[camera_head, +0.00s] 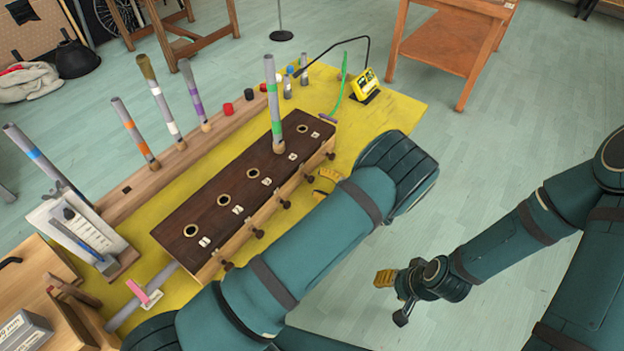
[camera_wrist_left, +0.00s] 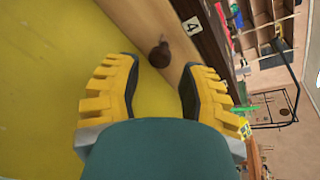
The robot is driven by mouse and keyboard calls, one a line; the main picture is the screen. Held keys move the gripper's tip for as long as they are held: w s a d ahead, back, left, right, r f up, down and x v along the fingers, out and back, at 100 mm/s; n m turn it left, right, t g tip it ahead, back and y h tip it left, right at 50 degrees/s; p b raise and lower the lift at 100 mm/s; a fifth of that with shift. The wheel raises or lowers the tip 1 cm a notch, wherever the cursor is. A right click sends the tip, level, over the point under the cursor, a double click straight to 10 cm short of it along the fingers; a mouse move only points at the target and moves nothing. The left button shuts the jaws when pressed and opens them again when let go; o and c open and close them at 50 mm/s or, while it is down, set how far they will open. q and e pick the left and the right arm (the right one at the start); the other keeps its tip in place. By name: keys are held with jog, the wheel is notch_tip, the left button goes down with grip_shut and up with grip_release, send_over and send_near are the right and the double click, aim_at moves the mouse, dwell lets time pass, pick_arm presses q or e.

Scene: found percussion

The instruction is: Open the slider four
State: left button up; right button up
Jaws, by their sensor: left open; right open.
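A long wooden box with a dark top (camera_head: 222,197) has several round holes, white number labels and a row of dark slider knobs along its front side. In the left wrist view a brown knob (camera_wrist_left: 160,55) sticks out of the wooden side near the label 4 (camera_wrist_left: 194,25). My left gripper (camera_wrist_left: 160,75) is open, with that knob just ahead of and between its fingertips, not gripped. In the head view the left gripper (camera_head: 325,181) is beside the front side, partly hidden by my arm. My right gripper (camera_head: 385,278) is over the floor, away from the box.
A tall grey tube with green bands (camera_head: 274,105) stands in one hole of the box. A wooden rack (camera_head: 185,150) behind holds several banded tubes. A yellow device (camera_head: 364,84) with a green tube stands at the back right. The yellow tabletop (camera_head: 400,108) is partly bare there.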

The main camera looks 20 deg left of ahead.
aim_at(313, 180)
pick_arm(q)
jog(key=shift+x, duration=1.95)
jog(key=shift+o, duration=0.2)
grip_shut()
